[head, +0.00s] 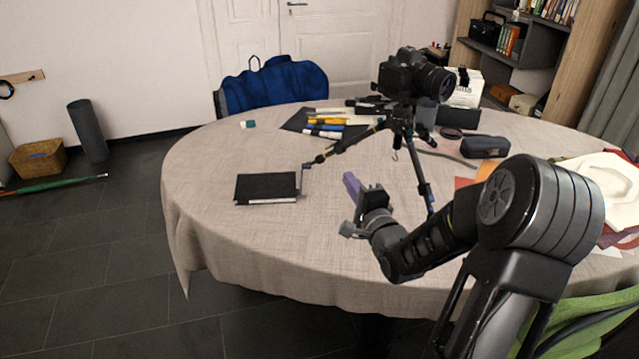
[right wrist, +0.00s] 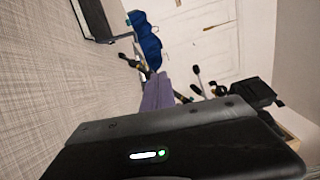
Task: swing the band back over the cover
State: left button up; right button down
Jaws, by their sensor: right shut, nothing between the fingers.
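A black notebook (head: 265,188) lies closed on the tablecloth, left of the tripod, its pale page edge toward the front. A dark corner of it also shows at the top left of the right wrist view (right wrist: 93,18). I cannot make out the band on it. My right gripper (head: 351,186) is to the right of the notebook, apart from it, over the table. Its purple fingers are shut with nothing between them; they also show in the right wrist view (right wrist: 158,92). My left gripper is not in view.
A tripod (head: 423,187) with a black camera (head: 408,77) stands behind my right gripper, one leg foot beside the notebook's right edge. Several markers (head: 325,127) lie behind the notebook. A dark case (head: 484,147) lies at the right. The cloth left and front of the notebook is clear.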

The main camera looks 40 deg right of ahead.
notch_tip(320, 180, down, 4)
jog(key=b, duration=0.3)
jog(key=shift+f, duration=0.25)
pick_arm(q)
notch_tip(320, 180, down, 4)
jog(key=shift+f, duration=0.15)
pick_arm(e)
jog(key=shift+r, duration=0.1)
jog(key=x, duration=0.9)
jog(key=shift+w, duration=0.3)
jog(key=shift+w+a+r, duration=0.2)
jog(key=shift+w+a, duration=0.8)
jog(key=shift+a, duration=0.25)
jog(key=shift+w+a, duration=0.2)
jog(key=shift+a, duration=0.15)
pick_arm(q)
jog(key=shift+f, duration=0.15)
pick_arm(e)
jog(key=shift+w+a+r, duration=0.1)
jog(key=shift+a, duration=0.05)
